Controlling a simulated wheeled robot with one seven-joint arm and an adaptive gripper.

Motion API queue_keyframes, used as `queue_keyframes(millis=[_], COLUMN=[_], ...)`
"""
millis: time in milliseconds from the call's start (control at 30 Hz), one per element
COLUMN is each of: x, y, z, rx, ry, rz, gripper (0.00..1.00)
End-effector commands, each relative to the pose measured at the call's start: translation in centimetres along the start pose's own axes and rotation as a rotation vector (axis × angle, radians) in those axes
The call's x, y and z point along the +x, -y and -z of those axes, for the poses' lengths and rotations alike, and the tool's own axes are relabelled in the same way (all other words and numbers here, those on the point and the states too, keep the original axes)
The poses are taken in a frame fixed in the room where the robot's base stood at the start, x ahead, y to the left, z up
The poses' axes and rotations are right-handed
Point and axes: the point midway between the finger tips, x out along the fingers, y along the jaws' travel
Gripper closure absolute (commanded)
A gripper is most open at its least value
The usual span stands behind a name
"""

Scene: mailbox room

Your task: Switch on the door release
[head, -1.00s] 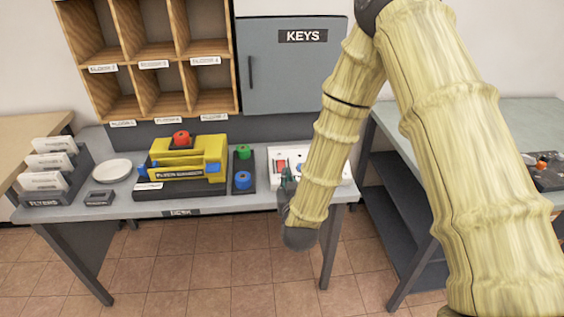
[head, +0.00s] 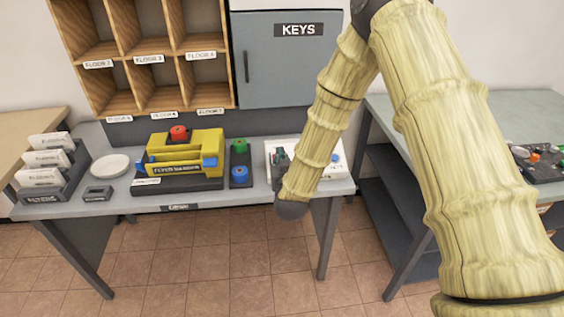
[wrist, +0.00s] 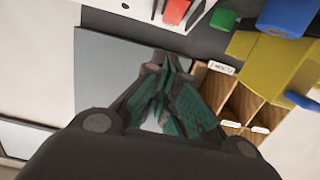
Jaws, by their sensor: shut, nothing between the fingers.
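A white panel (head: 341,174) lies at the right end of the grey table, below the KEYS cabinet. My forearm covers its middle, and a blue round part (head: 335,157) shows at its right. In the wrist view the white panel (wrist: 147,8) is at the top edge with a red part (wrist: 175,11) on it; I cannot read its label. My gripper (head: 279,157) is over the left part of the panel in the head view. In the wrist view my gripper (wrist: 165,68) has its dark green fingers together and empty, with the red part beyond their tips. I cannot tell whether they touch anything.
A yellow device (head: 205,145) with a red knob stands left of the panel. Green (head: 239,145) and blue (head: 239,172) knobs stand between them. The grey KEYS cabinet (head: 285,70) and wooden pigeonholes (head: 150,103) rise behind. A second table (head: 500,110) is at the right.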

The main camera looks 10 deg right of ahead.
Motion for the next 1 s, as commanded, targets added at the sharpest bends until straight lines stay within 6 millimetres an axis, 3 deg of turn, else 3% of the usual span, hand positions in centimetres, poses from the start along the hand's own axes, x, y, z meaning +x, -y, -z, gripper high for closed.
queue_keyframes(millis=[200,400,1000], x=[3.6,5.0,6.1], y=[0.0,0.0,0.0], z=[0.1,-1.7,-2.8], rx=[0.001,0.0,0.0], ry=[-0.001,0.001,-0.001], rz=[-0.001,0.0,0.001], gripper=[1.0,1.0,1.0])
